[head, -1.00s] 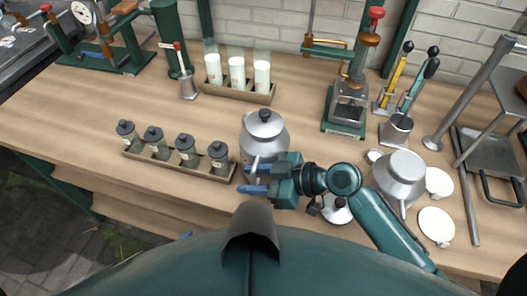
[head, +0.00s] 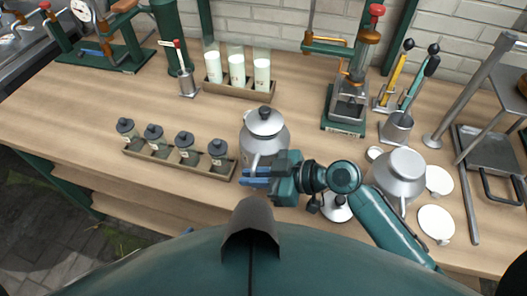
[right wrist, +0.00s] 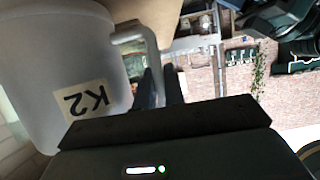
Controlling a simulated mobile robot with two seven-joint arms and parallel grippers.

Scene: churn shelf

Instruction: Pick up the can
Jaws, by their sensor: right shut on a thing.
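The can (head: 264,138) is a silver, rounded vessel with a domed lid and dark knob, upright on the wooden bench in the head view. In the right wrist view the can's pale wall (right wrist: 60,60) carries a "K2" label and a side handle (right wrist: 138,32). My right gripper (head: 254,176) is at the can's near side, its blue fingers close together. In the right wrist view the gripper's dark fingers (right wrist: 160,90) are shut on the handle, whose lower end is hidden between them. My left gripper is not in view.
A rack of dark-lidded jars (head: 181,156) stands just left of the can. A tray with white bottles (head: 238,82) is behind it. A metal jug (head: 400,175) and white discs (head: 436,224) lie right, near my arm. A green press (head: 346,105) stands behind right.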

